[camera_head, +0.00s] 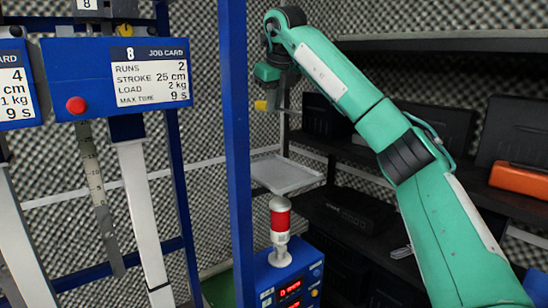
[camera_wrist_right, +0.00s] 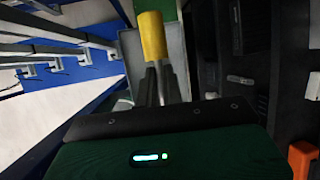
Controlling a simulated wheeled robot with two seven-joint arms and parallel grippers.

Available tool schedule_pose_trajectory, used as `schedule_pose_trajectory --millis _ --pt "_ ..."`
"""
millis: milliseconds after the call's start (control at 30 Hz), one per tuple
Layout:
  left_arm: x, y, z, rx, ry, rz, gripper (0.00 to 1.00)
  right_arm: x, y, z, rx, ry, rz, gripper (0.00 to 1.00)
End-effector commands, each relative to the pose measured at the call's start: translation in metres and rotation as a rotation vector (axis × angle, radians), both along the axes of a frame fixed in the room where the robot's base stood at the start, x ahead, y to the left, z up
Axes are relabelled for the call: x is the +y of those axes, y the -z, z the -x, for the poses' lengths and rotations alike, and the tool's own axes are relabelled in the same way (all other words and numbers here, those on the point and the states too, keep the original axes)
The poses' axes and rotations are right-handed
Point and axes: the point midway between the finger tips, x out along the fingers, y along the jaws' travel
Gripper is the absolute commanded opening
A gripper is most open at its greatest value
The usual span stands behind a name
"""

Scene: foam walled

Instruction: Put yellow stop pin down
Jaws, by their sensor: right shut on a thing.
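The yellow stop pin (camera_head: 261,105) is held at the end of my right arm, left of the arm's upper bend in the head view. In the right wrist view the yellow pin (camera_wrist_right: 152,36) stands out beyond the fingertips. My right gripper (camera_wrist_right: 156,72) is shut on it; in the head view this gripper (camera_head: 272,98) is small and partly hidden by the wrist. A grey metal tray (camera_head: 287,174) lies below the gripper in the head view, with a clear gap between them. My left gripper is not in view.
A blue upright post (camera_head: 236,150) stands just left of the gripper. A red-and-white signal lamp (camera_head: 280,230) rises from a blue control box (camera_head: 290,275) in front of the tray. Dark shelves with black cases and an orange case (camera_head: 519,180) fill the right. A job card (camera_head: 150,77) hangs left.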

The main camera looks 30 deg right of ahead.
Motion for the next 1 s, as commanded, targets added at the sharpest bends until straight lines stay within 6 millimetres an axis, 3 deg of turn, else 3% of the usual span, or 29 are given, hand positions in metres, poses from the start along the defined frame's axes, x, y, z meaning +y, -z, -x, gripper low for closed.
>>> schedule_pose_trajectory --millis 167,400,567,900,1000 --pt "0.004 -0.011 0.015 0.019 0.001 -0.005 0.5 -0.001 0.044 0.0 0.005 0.0 0.002 0.0" --pt "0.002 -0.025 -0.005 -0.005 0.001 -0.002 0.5 -0.001 0.092 0.0 0.002 0.001 0.001 0.0" --pt "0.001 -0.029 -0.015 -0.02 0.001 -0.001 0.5 0.0 0.106 -0.001 0.0 0.0 0.0 0.0" --pt "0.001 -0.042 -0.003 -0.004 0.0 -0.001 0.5 -0.001 0.143 0.0 0.002 0.0 0.0 0.0" --pt "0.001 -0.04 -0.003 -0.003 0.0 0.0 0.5 -0.001 0.145 0.0 0.0 0.001 0.0 0.0"
